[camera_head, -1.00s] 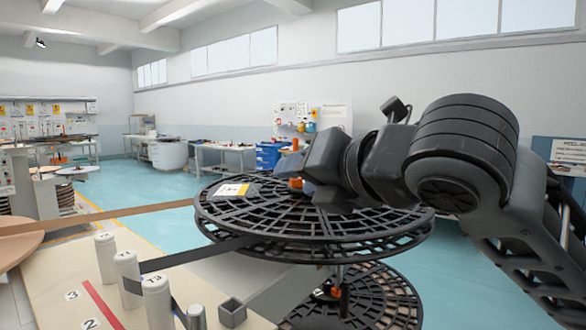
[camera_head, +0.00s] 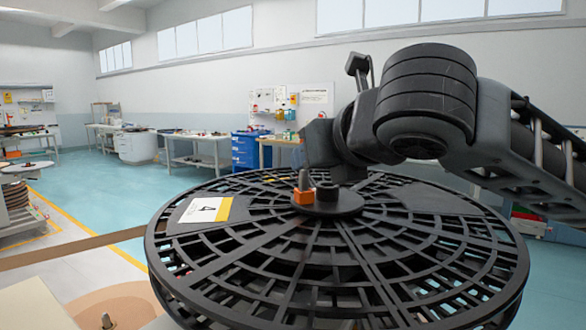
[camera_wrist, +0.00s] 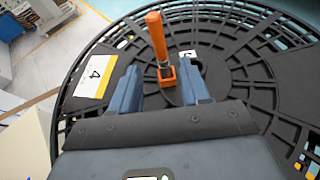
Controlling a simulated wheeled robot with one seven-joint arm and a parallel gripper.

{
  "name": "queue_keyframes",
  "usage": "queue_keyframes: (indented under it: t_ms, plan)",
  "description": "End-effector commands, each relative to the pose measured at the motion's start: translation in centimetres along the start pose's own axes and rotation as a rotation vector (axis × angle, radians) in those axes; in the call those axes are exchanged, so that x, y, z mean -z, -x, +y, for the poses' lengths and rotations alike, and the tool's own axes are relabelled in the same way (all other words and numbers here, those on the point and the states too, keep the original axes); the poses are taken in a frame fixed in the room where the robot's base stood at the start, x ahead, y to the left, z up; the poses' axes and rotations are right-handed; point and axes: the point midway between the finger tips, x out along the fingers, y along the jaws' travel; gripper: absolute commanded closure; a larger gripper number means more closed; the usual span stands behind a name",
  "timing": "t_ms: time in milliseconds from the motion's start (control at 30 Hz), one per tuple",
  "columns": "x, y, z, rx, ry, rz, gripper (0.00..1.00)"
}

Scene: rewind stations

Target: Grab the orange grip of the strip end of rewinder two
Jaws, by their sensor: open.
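A large black spoked reel (camera_head: 430,262) fills the lower part of the head view, with a white and yellow label marked 4 (camera_head: 207,210). A small orange block (camera_head: 304,196) with a grey pin stands by its hub. In the wrist view an upright orange handle (camera_wrist: 156,35) rises from an orange socket (camera_wrist: 167,75) near the hub. I cannot tell whether it is the grip of a strip end; no number two shows. My gripper (camera_wrist: 158,69) is open, its two fingers either side of the orange socket in the picture, with nothing between them held. My arm hides the fingers in the head view.
A brown strip (camera_head: 75,248) runs to the reel from the left. A pale bench top (camera_head: 35,305) and a round brown disc (camera_head: 125,304) lie at lower left. Workbenches and a blue drawer cabinet (camera_head: 250,150) stand far back.

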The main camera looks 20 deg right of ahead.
Motion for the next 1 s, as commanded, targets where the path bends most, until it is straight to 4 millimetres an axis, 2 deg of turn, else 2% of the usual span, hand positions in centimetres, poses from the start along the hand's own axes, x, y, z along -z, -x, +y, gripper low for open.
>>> queue_keyframes:
  t_ms: [367,633,933,1000]
  plan:
    - [-0.3,-3.5,-0.1,0.001,0.0,0.001,0.54]
    - [-0.5,-7.1,-0.3,0.001,0.0,0.002,0.54]
    - [-0.5,-7.7,-0.3,0.0,0.001,-0.001,0.54]
    - [-0.5,-7.7,-0.3,0.0,0.001,-0.001,0.59]
